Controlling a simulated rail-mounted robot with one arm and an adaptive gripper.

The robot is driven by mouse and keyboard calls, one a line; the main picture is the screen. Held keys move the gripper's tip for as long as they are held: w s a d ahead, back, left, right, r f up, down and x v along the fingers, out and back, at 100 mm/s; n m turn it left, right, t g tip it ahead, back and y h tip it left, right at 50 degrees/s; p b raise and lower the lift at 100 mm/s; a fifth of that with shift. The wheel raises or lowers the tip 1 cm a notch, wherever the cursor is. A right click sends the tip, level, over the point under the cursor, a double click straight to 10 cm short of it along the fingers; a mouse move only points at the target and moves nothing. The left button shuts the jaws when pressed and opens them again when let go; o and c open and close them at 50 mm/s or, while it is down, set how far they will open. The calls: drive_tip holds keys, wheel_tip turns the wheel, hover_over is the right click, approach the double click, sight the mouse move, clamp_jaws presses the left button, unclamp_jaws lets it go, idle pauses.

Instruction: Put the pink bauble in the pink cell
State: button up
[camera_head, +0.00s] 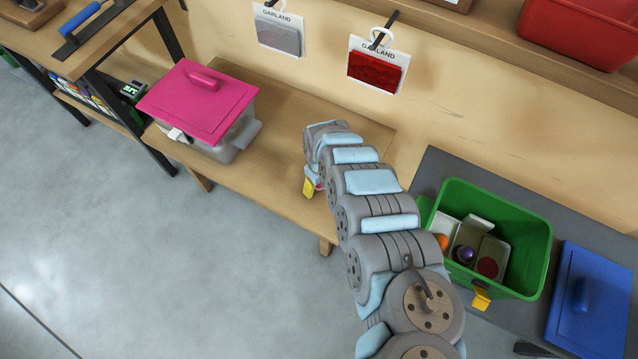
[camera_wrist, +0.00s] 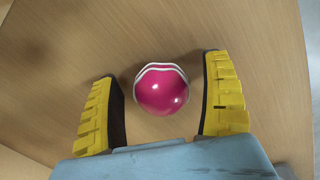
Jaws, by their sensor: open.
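The pink bauble (camera_wrist: 162,91), glossy with white bands near its top, rests on a wooden surface in the wrist view. My gripper (camera_wrist: 160,72) is open, with one yellow finger on each side of the bauble and a gap to both. In the head view my gripper (camera_head: 311,187) is low at the wooden bench, and the arm hides most of it and the bauble. A green box (camera_head: 525,226) at the right holds pale cells. One cell (camera_head: 490,256) has a round crimson-pink patch inside; I cannot tell for sure that it is the pink cell.
An orange bauble (camera_head: 442,241) and a purple bauble (camera_head: 463,254) sit in the green box. A blue lid (camera_head: 590,300) lies to its right. A pink-lidded bin (camera_head: 197,100) stands on the bench (camera_head: 275,185) at left. Two garland packs (camera_head: 377,68) hang behind.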

drive_tip(key=c, duration=1.1)
drive_tip(key=shift+c, duration=0.3)
drive_tip(key=shift+r, duration=0.1)
wheel_tip(320, 180, up, 4)
drive_tip(key=p, duration=0.3)
drive_tip(key=s+r+p, duration=0.9)
drive_tip(key=s+p, duration=0.5)
drive_tip(key=shift+a, duration=0.15)
